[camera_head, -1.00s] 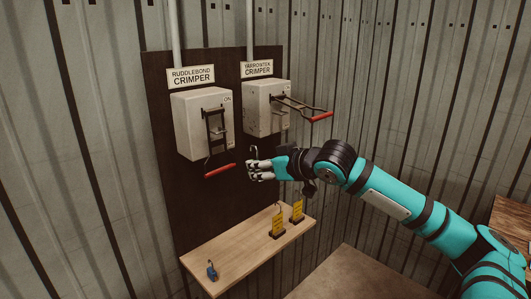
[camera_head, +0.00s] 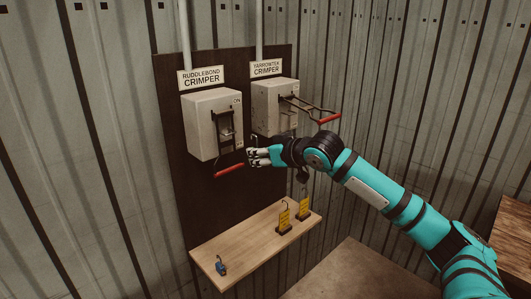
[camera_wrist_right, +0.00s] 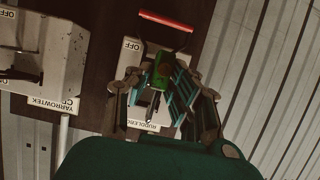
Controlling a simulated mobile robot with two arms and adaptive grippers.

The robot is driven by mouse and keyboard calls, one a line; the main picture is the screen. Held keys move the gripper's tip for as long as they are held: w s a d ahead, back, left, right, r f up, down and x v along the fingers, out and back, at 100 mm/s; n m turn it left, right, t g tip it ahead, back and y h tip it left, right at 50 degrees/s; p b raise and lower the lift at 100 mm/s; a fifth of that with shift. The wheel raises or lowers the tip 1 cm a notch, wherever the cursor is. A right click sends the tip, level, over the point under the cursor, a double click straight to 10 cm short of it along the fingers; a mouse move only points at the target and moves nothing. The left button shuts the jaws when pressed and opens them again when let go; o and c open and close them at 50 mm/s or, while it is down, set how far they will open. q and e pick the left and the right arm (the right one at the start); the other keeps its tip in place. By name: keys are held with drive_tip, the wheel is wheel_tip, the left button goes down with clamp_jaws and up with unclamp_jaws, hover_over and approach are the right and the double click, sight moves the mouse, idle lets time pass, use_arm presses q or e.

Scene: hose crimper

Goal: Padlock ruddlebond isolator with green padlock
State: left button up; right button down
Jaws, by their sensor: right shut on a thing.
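The ruddlebond isolator (camera_head: 203,135) is a pale grey box on the dark board, under its name sign. Its black lever points down, with the red grip (camera_head: 229,171) below the box. In the right wrist view the box (camera_wrist_right: 131,52) is partly hidden behind my gripper, with the red grip (camera_wrist_right: 166,21) beside an OFF mark. My right gripper (camera_head: 254,155) is just right of the box's lower part and the red grip. It is shut on the green padlock (camera_wrist_right: 161,72), whose dark shackle points toward the isolator. My left gripper is out of view.
The Yarrowtek isolator (camera_head: 266,112) is at right, its lever and red grip (camera_head: 327,116) sticking out toward me. The shelf's middle is clear.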

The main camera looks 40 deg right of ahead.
drive_tip(key=shift+w+a+r+p, duration=0.15)
drive_tip(key=shift+w+p, duration=0.15)
drive_tip(key=shift+w, duration=0.6)
drive_tip(key=shift+w+a+p, duration=0.15)
drive_tip(key=shift+w+p, duration=0.1)
drive_tip(key=shift+w, duration=0.6)
drive_tip(key=shift+w+a+f, duration=0.1)
drive_tip(key=shift+w+a, duration=0.05)
drive_tip(key=shift+w, duration=1.05)
drive_tip(key=shift+w+a+f, duration=0.1)
drive_tip(key=shift+w+a, duration=0.1)
drive_tip(key=shift+w, duration=0.95)
drive_tip(key=shift+w+a, duration=0.15)
drive_tip(key=shift+w, duration=1.05)
drive_tip(key=shift+f, duration=0.75)
drive_tip(key=shift+s, duration=0.1)
drive_tip(key=c, duration=1.1)
unclamp_jaws()
drive_tip(key=shift+c, duration=0.2)
drive_tip(key=shift+f, duration=0.1)
